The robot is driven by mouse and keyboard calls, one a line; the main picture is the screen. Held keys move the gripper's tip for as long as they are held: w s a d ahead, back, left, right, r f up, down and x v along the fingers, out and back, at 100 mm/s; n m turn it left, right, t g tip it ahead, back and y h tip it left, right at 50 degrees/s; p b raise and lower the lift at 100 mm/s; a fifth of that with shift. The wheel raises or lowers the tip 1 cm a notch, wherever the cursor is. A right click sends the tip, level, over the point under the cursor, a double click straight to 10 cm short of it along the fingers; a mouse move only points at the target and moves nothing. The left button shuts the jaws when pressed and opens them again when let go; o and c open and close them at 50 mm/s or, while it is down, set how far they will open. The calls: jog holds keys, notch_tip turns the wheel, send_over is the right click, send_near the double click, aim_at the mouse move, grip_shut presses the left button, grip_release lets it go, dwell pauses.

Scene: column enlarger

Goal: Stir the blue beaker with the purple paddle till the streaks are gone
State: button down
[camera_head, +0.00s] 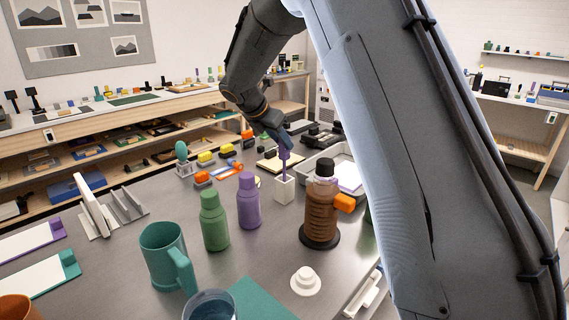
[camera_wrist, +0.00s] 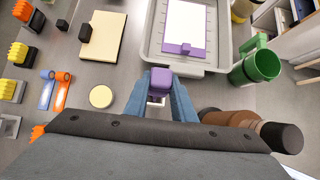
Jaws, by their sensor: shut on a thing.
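The purple paddle (camera_head: 284,158) is upright at the far middle of the bench, its lower end inside a small white holder (camera_head: 284,190). My gripper (camera_head: 281,142) is shut on the top of the paddle's handle. In the wrist view the purple handle top (camera_wrist: 161,80) sits between the blue fingers of my gripper (camera_wrist: 161,92). The blue beaker (camera_head: 210,305) is at the near bottom edge of the head view, cut off by the frame. Its contents and any streaks cannot be made out. The beaker is well apart from my gripper and not in the wrist view.
A grey tray (camera_wrist: 150,50) lies beyond the holder. A white knobbed piece (camera_head: 305,282) lies near the teal mat (camera_head: 262,301).

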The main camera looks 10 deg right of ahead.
jog(key=shift+r, duration=0.15)
jog(key=shift+r+p, duration=0.85)
jog(key=shift+p, duration=0.45)
jog(key=shift+r+p, duration=0.8)
jog(key=shift+r, duration=0.2)
jog(key=shift+r+p, duration=0.1)
jog(key=shift+p, duration=0.3)
dwell(0.4)
jog(key=shift+r+p, duration=0.75)
jog(key=shift+r, duration=0.15)
jog(key=shift+r+p, duration=0.2)
jog(key=shift+p, duration=0.2)
